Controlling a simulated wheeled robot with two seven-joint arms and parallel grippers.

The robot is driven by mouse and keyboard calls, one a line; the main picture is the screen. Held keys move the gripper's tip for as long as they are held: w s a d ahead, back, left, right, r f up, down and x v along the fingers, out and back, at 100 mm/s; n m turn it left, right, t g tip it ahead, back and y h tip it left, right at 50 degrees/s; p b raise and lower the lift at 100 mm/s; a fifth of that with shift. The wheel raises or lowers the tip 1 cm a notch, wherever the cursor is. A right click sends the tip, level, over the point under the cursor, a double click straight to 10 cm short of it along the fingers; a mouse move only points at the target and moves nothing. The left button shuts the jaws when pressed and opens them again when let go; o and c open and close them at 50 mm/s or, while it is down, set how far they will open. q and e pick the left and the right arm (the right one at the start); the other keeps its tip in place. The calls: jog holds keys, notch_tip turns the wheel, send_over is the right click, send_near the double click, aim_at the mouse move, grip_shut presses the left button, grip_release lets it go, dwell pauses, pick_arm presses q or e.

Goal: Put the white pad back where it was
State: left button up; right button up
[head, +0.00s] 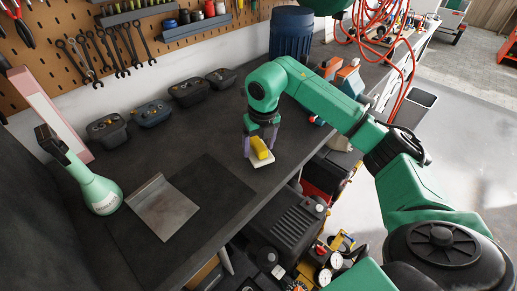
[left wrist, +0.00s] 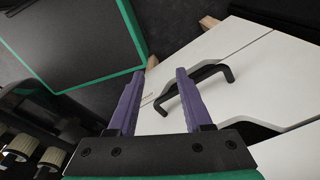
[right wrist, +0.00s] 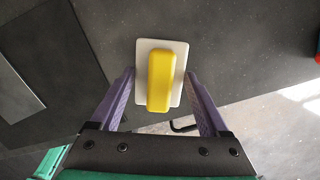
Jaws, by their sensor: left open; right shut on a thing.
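The white pad (head: 262,164) is a thin light plate with a yellow block (head: 260,149) on top, near the bench's front edge. My right gripper (head: 260,146) points down over it, with its purple fingers on either side. In the right wrist view the white pad (right wrist: 142,86) and yellow block (right wrist: 160,80) lie between the fingertips of my right gripper (right wrist: 159,72), which is shut on the pad. I cannot tell whether the pad touches the bench. My left gripper (left wrist: 152,74) is open and empty, outside the head view.
A dark mat (head: 215,188) lies on the workbench, with a metal sheet (head: 160,207) and a green flask (head: 98,190) to its left. Several black bins (head: 150,113) line the wall. White drawers (left wrist: 240,80) with a black handle lie beyond my left gripper.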

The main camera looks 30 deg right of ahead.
aim_at(261, 148)
jog(key=shift+s+f, duration=0.2)
jog(key=shift+f, duration=0.8)
jog(key=shift+w+f, duration=0.1)
jog(key=shift+w, duration=0.05)
jog(key=shift+f, duration=0.15)
jog(key=o, duration=1.1)
jog(key=shift+c, duration=0.2)
jog(key=shift+r, duration=0.45)
jog(key=r, duration=0.3)
jog(key=s+r+b, duration=0.1)
jog(key=r, duration=0.3)
jog(key=r+b, duration=0.1)
jog(key=r, duration=0.3)
jog(key=shift+s+a, duration=0.15)
jog(key=shift+s, duration=0.2)
jog(key=shift+s+r, duration=0.1)
jog(key=shift+r, duration=0.1)
pick_arm(q)
jog(key=shift+s+a+f, duration=0.1)
jog(key=shift+s+f, duration=0.1)
jog(key=shift+f, duration=0.3)
jog(key=shift+s+f, duration=0.2)
jog(key=shift+f, duration=0.25)
